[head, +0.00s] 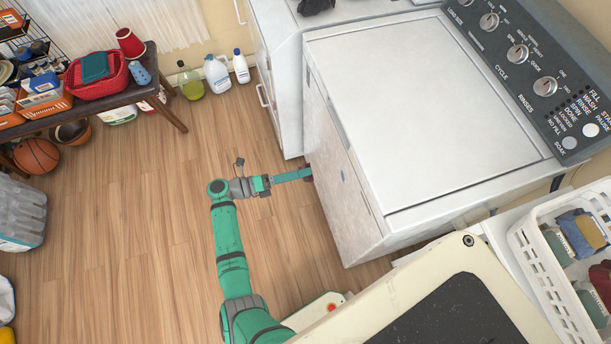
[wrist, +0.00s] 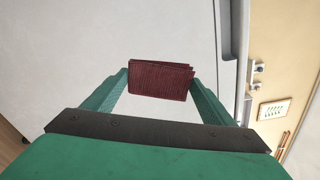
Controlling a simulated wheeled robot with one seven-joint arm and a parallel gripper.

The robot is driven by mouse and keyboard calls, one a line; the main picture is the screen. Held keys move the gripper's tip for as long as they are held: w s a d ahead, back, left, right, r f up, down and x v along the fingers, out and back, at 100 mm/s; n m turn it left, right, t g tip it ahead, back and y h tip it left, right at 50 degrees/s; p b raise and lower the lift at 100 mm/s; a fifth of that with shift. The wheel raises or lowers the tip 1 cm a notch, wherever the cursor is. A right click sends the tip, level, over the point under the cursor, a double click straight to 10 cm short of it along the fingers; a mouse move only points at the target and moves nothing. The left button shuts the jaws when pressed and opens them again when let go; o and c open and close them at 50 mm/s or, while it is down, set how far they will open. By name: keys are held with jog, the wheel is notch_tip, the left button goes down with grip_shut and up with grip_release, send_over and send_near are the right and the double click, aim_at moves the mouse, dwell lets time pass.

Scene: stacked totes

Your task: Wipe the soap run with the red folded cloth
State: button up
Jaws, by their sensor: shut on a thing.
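My gripper (head: 304,174) reaches low to the left side of the white washer's front (head: 345,185). It is shut on the red folded cloth (wrist: 160,80), which sits between the two green fingertips in the wrist view. The cloth is dark red, with its folded layers showing at the right end. A pale, plain white panel (wrist: 130,30) lies beyond the cloth. I cannot tell whether the cloth touches it. In the head view only a small dark red bit of cloth shows at the fingertips. I cannot clearly make out the soap run in either view.
A white cabinet (head: 275,75) stands behind the washer. A dark bench (head: 110,95) with a red basket (head: 98,75) and a basketball (head: 37,156) are at left. The wooden floor (head: 130,220) between is clear.

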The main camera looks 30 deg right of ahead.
aim_at(347, 188)
jog(key=shift+s+d+f+h, duration=0.3)
jog(key=shift+s+d+f, duration=0.35)
jog(key=shift+d, duration=0.25)
jog(key=shift+s+d, duration=0.15)
jog(key=shift+d, duration=0.05)
jog(key=shift+x, duration=2.75)
jog(key=shift+x, duration=1)
jog(key=shift+s+a, duration=0.25)
jog(key=shift+s, duration=0.6)
jog(key=shift+s+a, duration=0.3)
jog(key=shift+s, duration=0.55)
jog(key=shift+t, duration=0.3)
jog(key=shift+s+a, duration=0.1)
jog(key=shift+s, duration=0.85)
jog(key=shift+s+a, duration=0.15)
jog(key=shift+s, duration=0.8)
